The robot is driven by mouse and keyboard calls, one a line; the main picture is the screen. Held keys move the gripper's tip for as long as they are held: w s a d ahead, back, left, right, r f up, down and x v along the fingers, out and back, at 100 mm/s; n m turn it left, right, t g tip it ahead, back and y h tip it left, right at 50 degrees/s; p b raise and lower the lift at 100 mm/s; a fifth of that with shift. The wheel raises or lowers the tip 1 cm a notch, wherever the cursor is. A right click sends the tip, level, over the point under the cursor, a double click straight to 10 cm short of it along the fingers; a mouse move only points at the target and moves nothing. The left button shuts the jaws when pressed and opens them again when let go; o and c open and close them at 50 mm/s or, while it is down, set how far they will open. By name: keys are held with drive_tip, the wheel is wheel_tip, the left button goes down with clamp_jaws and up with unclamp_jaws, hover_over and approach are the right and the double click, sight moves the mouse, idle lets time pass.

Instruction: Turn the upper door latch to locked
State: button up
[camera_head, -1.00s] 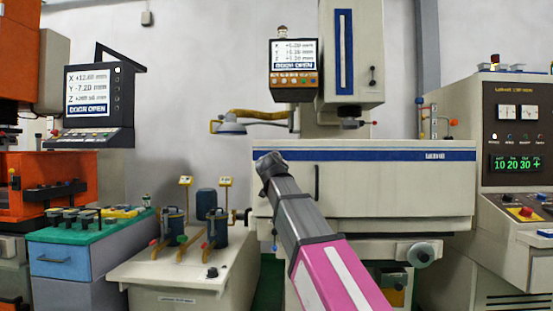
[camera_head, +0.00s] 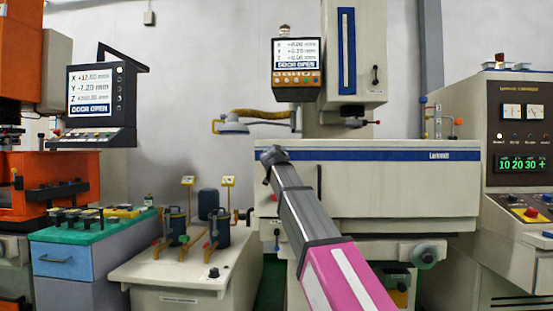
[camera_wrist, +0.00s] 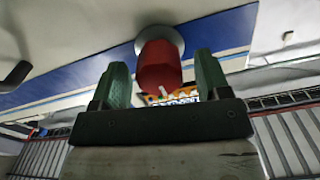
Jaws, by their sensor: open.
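In the wrist view, a red latch knob (camera_wrist: 158,68) sticks out from a round grey base on the machine front, close to a blue stripe. My gripper (camera_wrist: 162,72) is open, with one green finger on each side of the knob and a visible gap to each. I cannot tell how deep the knob sits between the fingers. In the head view, my gripper (camera_head: 270,156) is at the upper left corner of the white machine tank (camera_head: 400,190), and my arm end hides the knob there. The latch's locked or unlocked setting cannot be read.
A small display (camera_head: 296,60) hangs above the tank and a larger screen (camera_head: 95,95) stands at left; both read "DOOR OPEN". A dark vertical handle (camera_head: 320,183) is on the tank front. A bench with pumps (camera_head: 190,270) stands to the left, a control cabinet (camera_head: 515,105) to the right.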

drive_tip(key=shift+w, duration=0.45)
drive_tip(key=c, duration=0.9)
drive_tip(key=shift+c, duration=0.2)
